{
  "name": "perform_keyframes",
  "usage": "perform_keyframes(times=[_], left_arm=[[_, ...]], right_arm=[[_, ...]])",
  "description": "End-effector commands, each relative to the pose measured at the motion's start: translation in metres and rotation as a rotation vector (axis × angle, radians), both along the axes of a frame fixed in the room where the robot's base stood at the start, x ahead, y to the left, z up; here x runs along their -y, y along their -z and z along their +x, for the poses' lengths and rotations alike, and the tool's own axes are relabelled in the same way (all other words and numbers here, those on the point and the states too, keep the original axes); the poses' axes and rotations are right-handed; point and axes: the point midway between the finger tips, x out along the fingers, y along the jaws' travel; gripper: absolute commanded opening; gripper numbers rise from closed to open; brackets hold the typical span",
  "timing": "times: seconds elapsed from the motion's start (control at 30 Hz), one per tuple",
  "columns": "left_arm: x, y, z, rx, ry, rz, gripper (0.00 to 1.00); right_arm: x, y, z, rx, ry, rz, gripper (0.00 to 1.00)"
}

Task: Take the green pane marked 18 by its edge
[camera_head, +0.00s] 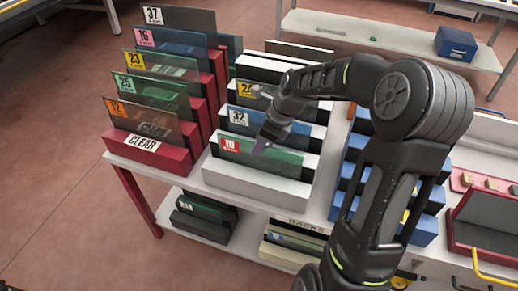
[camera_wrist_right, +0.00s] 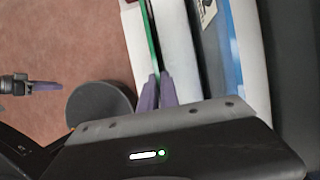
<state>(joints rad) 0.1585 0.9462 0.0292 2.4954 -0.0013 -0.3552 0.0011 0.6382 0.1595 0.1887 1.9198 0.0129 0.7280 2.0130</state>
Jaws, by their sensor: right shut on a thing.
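The green pane marked 18 (camera_head: 275,155) stands upright in the front slot of the white rack, its red label at the left end. My right gripper (camera_head: 262,143) comes down on its top edge, and its purple fingers are shut on the pane. In the right wrist view the fingers (camera_wrist_right: 158,90) meet at the pane's thin green edge (camera_wrist_right: 151,42). The pane's lower part is hidden in the rack. What looks like my left gripper (camera_wrist_right: 45,86) shows at the left of the wrist view, apart from the rack; its opening cannot be made out.
Pane 32 (camera_head: 262,122) stands in the slot behind. The red rack (camera_head: 145,150) with several panes is to the left, and a blue rack (camera_head: 424,232) is to the right. A lower shelf holds more racks. My right arm hides part of the racks behind it.

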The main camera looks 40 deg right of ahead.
Motion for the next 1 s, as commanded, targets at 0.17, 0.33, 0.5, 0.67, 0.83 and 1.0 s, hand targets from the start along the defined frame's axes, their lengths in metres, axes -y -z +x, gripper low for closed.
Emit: perform_keyframes(times=[0.17, 0.33, 0.5, 0.67, 0.83, 1.0], left_arm=[[0.000, 0.000, 0.000, 0.000, 0.000, 0.000, 0.36], [0.000, 0.000, 0.000, 0.000, 0.000, 0.000, 0.36], [0.000, 0.000, 0.000, 0.000, 0.000, 0.000, 0.36], [0.000, 0.000, 0.000, 0.000, 0.000, 0.000, 0.36], [0.000, -0.001, 0.000, 0.000, 0.000, 0.000, 0.36], [0.000, -0.002, 0.000, 0.000, 0.000, 0.000, 0.36]], right_arm=[[0.000, -0.014, 0.002, 0.006, 0.000, -0.003, 0.00], [0.001, -0.035, 0.002, 0.007, 0.001, -0.004, 0.00], [0.001, -0.063, 0.002, 0.009, 0.001, -0.004, 0.00], [0.000, -0.093, 0.001, 0.008, 0.001, -0.003, 0.00], [0.000, -0.126, 0.002, 0.008, 0.000, -0.003, 0.00], [0.000, -0.156, 0.002, 0.008, 0.000, -0.002, 0.00]])
